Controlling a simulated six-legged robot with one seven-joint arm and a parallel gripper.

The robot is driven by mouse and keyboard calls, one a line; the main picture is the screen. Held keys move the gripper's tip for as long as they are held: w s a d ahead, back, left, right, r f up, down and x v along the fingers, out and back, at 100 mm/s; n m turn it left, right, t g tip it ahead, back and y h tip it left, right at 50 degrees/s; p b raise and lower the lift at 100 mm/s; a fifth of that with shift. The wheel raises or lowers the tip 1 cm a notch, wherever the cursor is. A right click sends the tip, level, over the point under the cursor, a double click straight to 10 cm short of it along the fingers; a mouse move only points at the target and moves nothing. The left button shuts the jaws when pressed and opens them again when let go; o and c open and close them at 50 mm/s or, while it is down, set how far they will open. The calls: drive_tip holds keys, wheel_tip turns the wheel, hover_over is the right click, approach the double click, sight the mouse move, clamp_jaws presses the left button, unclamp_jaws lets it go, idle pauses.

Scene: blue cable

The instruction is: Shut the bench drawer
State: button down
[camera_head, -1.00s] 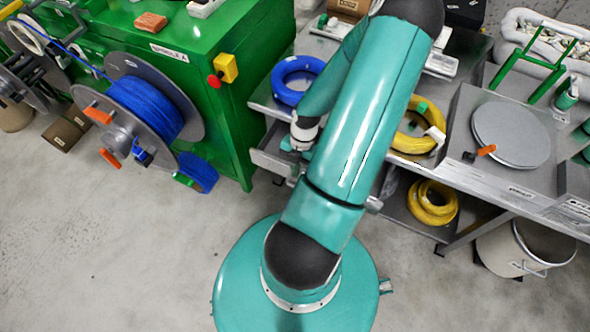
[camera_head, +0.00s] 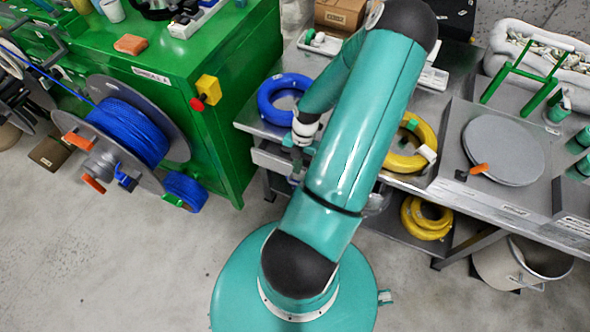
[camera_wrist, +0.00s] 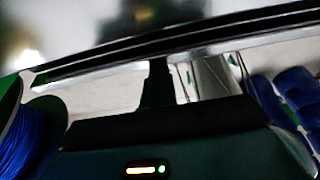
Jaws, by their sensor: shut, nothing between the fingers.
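The steel bench (camera_head: 455,195) stands to the right of the green cabinet. Its drawer front (camera_head: 268,160) shows just under the bench's front edge, at the left end. It looks flush or nearly flush with that edge; I cannot tell if a small gap is left. My arm hides the drawer's right part. My gripper (camera_head: 296,165) is in front of the drawer, partly hidden. In the wrist view the fingers (camera_wrist: 158,82) are together as one dark post, empty, close against a long metal edge (camera_wrist: 200,48). Contact is unclear in the blur.
On the bench lie a blue cable coil (camera_head: 272,105), a yellow coil (camera_head: 420,150) and a grey disc (camera_head: 503,150). More yellow coils (camera_head: 425,220) lie on the lower shelf. A cable reel (camera_head: 130,135) stands left. The floor (camera_head: 120,270) in front is clear.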

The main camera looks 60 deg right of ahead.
drive_tip(key=shift+w+d, duration=0.1)
drive_tip(key=shift+d, duration=0.85)
